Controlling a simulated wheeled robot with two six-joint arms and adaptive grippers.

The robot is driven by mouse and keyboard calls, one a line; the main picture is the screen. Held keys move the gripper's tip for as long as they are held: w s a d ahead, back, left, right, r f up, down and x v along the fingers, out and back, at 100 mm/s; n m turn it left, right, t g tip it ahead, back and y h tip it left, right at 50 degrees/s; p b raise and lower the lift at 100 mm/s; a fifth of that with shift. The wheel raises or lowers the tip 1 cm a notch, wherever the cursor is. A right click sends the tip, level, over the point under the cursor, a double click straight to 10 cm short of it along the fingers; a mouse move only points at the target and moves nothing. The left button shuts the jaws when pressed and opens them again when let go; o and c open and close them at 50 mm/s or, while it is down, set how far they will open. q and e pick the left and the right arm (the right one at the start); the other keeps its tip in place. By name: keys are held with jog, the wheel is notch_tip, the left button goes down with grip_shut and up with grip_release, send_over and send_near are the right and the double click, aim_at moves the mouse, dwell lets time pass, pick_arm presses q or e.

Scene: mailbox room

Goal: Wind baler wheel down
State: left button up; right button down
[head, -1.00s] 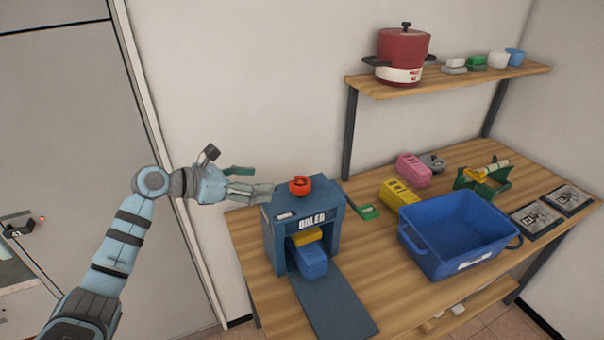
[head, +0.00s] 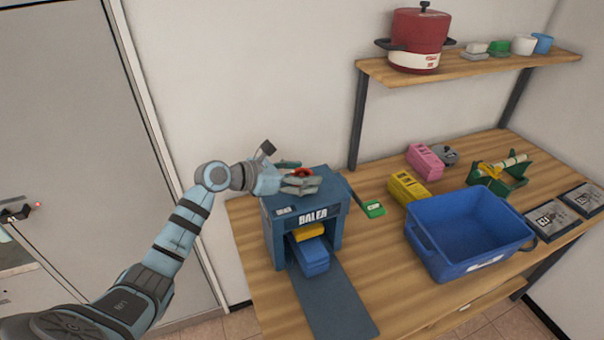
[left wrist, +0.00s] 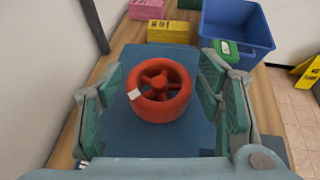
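The blue baler (head: 327,238) stands on the wooden table with a yellow block (head: 307,231) and a blue block (head: 311,256) in its front opening. Its red wheel (head: 303,172) sits on top. In the left wrist view the red wheel (left wrist: 160,91) has spokes and a white mark on its left rim. My left gripper (head: 301,179) is at the wheel. In the left wrist view its fingers (left wrist: 163,95) stand open on both sides of the wheel, with gaps between them and the rim. My right gripper is not in view.
A blue bin (head: 468,240) stands right of the baler. A shelf (head: 470,66) with a red pot (head: 419,42) hangs above. A dark ramp (head: 333,303) extends from the baler's front.

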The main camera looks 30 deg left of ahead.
pick_arm(q)
jog(key=shift+w+d+f, duration=0.1)
jog(key=shift+w, duration=0.05)
jog(key=c, duration=0.8)
jog(key=shift+m+g, duration=0.3)
jog(key=m+g+h, duration=0.2)
jog(key=shift+f+m+h, duration=0.1)
jog(key=shift+m+h, duration=0.2)
jog(key=shift+h, duration=0.1)
jog(key=shift+w+f+m+g+h+b, duration=0.1)
jog(key=shift+m+g+h+b, duration=0.4)
jog(key=shift+m+g+b, duration=0.25)
jog(key=m+g+h+b, duration=0.1)
jog(key=m+g+b, duration=0.2)
jog(key=b, duration=0.6)
jog(key=shift+f, duration=0.1)
jog(key=shift+h+b, duration=0.3)
jog(key=shift+b, duration=0.05)
jog(key=shift+r, duration=0.2)
